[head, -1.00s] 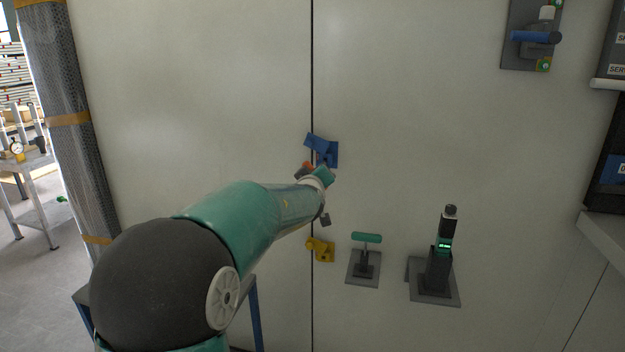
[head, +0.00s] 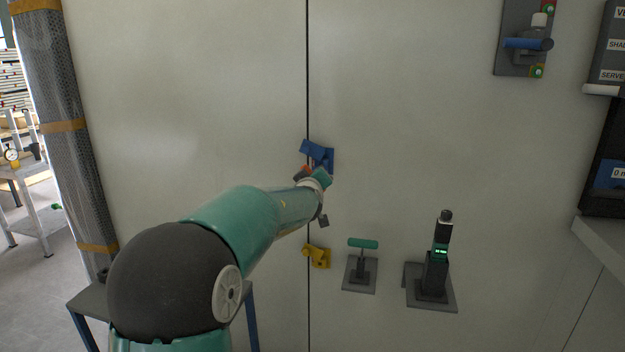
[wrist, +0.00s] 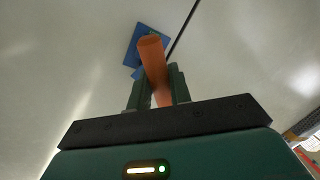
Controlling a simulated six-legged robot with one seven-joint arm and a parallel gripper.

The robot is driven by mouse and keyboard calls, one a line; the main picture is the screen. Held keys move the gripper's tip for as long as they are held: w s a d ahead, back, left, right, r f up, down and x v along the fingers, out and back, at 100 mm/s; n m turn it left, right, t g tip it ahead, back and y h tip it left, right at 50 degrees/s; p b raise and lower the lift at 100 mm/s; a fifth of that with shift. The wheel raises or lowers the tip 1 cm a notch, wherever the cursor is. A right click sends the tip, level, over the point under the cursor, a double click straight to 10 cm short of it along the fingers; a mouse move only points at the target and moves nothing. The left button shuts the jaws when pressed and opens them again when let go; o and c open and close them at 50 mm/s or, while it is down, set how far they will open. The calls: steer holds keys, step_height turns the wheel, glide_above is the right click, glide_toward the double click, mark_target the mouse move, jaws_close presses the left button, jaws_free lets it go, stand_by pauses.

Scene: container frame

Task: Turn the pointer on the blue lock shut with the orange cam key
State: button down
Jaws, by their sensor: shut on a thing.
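The blue lock (head: 327,158) sits on the pale panel beside the dark vertical seam, and its blue pointer (head: 312,149) slants up and left to the seam. My gripper (head: 314,177) is just below the lock. It is shut on the orange cam key (wrist: 154,62), which stands out between the fingers in the wrist view. There the key's end overlaps the blue lock (wrist: 133,42). I cannot tell whether the key is seated in it. The key's lower part is hidden by my gripper.
A yellow lock (head: 318,256) is lower on the seam. To its right are a green T-handle (head: 363,244) and a dark upright device (head: 437,262) on grey plates. A blue-handled fixture (head: 527,43) is at the upper right. A wrapped column (head: 62,125) stands at the left.

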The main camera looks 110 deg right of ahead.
steer(key=shift+x, duration=1.45)
stand_by(1.5)
steer(key=shift+s+r, duration=0.2)
steer(key=shift+w+f+n+g+y, duration=0.1)
steer(key=shift+n+g+y, duration=0.4)
steer(key=shift+n, duration=2.3)
steer(key=shift+s+f+n+g+y, duration=0.2)
steer(key=shift+n+g, duration=0.65)
steer(key=shift+n, duration=1.95)
steer(key=shift+w+r+n+g+y, duration=0.15)
steer(key=shift+n+g+y, duration=0.4)
steer(key=shift+n, duration=2.25)
steer(key=shift+w+a+f, duration=0.1)
steer(key=shift+a, duration=0.05)
steer(key=f+v, duration=0.1)
steer(key=v, duration=0.5)
steer(key=shift+a, duration=0.6)
